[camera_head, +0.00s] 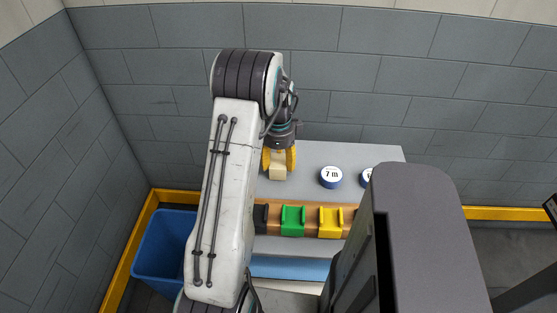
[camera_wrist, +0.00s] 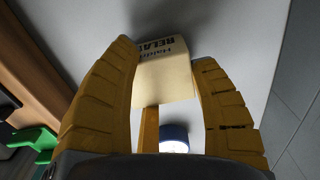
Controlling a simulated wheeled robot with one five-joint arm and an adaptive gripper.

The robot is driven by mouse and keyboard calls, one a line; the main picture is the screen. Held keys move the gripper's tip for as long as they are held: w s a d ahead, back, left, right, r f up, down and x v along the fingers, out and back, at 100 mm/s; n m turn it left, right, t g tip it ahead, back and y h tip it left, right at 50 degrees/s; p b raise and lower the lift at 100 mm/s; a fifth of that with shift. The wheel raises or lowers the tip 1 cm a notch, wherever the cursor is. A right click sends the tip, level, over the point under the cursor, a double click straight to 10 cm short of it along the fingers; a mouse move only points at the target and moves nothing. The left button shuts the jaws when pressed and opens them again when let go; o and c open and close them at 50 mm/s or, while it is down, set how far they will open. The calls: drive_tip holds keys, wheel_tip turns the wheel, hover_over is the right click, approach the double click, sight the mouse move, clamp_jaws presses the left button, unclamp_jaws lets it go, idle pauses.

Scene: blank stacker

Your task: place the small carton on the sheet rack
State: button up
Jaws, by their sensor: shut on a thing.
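The small carton (camera_head: 278,173) is a beige box with dark print on it, which shows in the wrist view (camera_wrist: 166,82). My gripper (camera_head: 279,160) has yellow fingers and is shut on the carton, one finger on each side. In the wrist view my gripper (camera_wrist: 165,90) fills the near part. The carton is over the grey top (camera_head: 315,153) of a bench-like unit; I cannot tell whether it touches that top. No part is clearly recognisable as the sheet rack. My arm hides the left part of the unit.
A blue round item marked "7 m" (camera_head: 331,177) stands right of the carton, with another partly hidden farther right. Green (camera_head: 293,221), yellow (camera_head: 331,222) and dark holders line the front wooden strip. A blue bin (camera_head: 160,245) stands left. Grey walls close the back and left.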

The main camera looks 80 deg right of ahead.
sight(278, 160)
drive_tip(key=shift+f, duration=0.15)
drive_tip(key=o, duration=1.2)
wheel_tip(278, 160, up, 12)
drive_tip(key=shift+r, duration=0.15)
